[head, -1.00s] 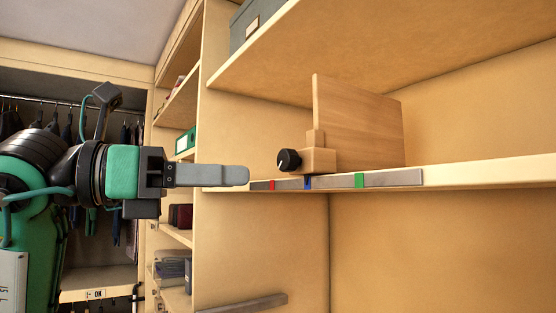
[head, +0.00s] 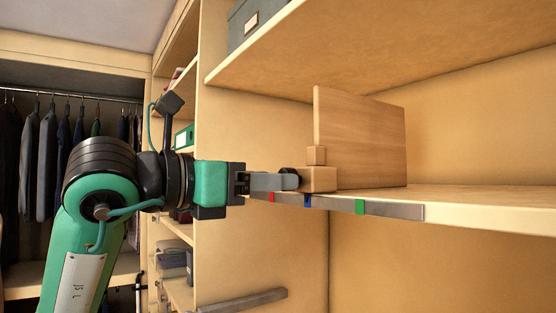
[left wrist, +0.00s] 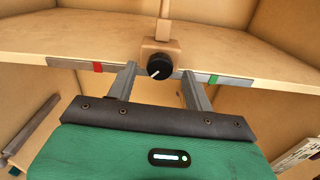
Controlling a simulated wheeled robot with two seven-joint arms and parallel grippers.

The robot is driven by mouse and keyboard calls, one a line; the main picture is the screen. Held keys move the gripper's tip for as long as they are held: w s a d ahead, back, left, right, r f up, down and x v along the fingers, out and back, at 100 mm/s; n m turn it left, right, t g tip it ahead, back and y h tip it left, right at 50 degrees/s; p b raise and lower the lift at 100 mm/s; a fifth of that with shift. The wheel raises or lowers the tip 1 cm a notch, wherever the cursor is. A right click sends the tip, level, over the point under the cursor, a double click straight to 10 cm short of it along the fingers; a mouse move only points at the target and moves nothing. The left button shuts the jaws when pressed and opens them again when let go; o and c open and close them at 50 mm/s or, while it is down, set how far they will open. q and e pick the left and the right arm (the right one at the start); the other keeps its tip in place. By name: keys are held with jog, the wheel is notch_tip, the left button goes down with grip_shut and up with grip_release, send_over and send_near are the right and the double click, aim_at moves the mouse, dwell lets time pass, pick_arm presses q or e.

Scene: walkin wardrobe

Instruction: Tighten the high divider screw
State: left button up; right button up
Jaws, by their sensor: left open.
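The wooden divider (head: 358,140) stands upright on the shelf, with a small wooden block (head: 319,180) at its front. The black screw knob (left wrist: 159,66) with a white pointer line sits on the front of that block in the left wrist view; in the head view my gripper mostly covers it. My left gripper (head: 291,181) is open at the knob. In the left wrist view its two fingers (left wrist: 160,78) lie on either side of the knob, with gaps visible on both sides. My right gripper is in neither view.
A grey strip (head: 397,210) with red, blue and green marks runs along the shelf's front edge. Another shelf (head: 380,45) is above, carrying a grey box (head: 248,20). Clothes hang at the left (head: 45,160). The shelf right of the divider is clear.

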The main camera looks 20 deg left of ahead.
pick_arm(q)
jog(key=shift+p+x, duration=0.35)
jog(key=shift+x, duration=0.85)
jog(key=c, duration=1)
jog(key=shift+m+b, duration=4.8)
jog(key=shift+m, duration=8.9)
jog(key=shift+f, duration=0.1)
